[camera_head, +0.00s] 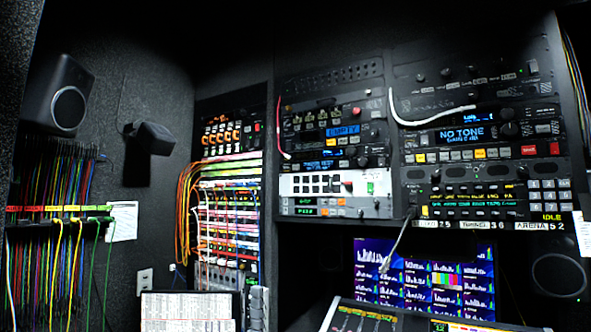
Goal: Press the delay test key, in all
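Rack units with many small keys fill the right half of the head view. One unit has a blue display reading "NO TONE" (465,134), with a row of keys and a red key (528,150) below it. Another unit has a display reading "EMPTY" (343,130). Below that is a unit with a smaller blue display (319,165), and then a white-faced panel (325,184) with dark keys. The key labels are too small to read, so I cannot tell which is the delay test key. Neither of my grippers shows in this view.
A patch bay (220,215) with coloured cables stands left of the racks. A white cable (391,110) hangs across the right rack front. A monitor (420,278) and a lit console (400,319) sit below. Cables (60,220) hang along the left wall.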

